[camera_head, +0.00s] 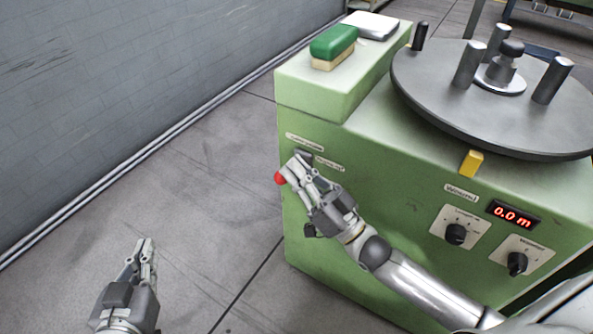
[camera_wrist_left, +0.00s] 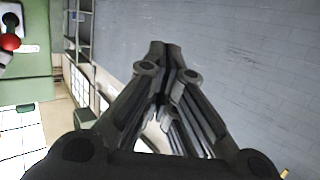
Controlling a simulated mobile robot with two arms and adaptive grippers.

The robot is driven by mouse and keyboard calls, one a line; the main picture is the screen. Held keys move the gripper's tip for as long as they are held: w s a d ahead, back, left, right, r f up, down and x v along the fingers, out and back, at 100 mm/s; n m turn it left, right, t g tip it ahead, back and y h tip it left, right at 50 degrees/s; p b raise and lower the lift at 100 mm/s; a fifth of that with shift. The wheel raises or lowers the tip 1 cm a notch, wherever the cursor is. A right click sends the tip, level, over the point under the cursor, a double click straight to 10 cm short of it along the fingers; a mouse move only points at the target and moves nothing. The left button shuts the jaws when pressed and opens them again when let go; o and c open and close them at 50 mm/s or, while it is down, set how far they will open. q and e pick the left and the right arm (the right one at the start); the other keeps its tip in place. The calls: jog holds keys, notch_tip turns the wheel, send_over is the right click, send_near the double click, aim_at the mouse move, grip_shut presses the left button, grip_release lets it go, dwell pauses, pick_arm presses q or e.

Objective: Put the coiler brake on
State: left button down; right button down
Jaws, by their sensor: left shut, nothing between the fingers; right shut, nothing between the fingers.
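The green coiler machine (camera_head: 330,235) stands to the right, with a dark round turntable (camera_head: 440,85) on top. A red ball knob (camera_head: 279,177) shows at the left of its front face, by a dark slotted fitting and small label plates. In the left wrist view, the red knob (camera_wrist_left: 10,42) is at the upper left edge, by a dark slot on a pale plate. My right gripper (camera_head: 293,168) is shut and empty, right beside the knob; contact cannot be told. My left gripper (camera_head: 147,246) is shut and empty over the floor at lower left, apart from the machine.
A green-topped brush-like block (camera_head: 333,42) and a white-topped box (camera_head: 371,24) lie on the machine's raised ledge. A yellow block (camera_head: 471,163) sits under the turntable's edge. Two dark knobs (camera_head: 456,234) and a red "0.0 m" display are at right. Floor between wall and machine is clear.

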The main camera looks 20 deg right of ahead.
pick_arm(q)
jog(key=shift+r, duration=0.1)
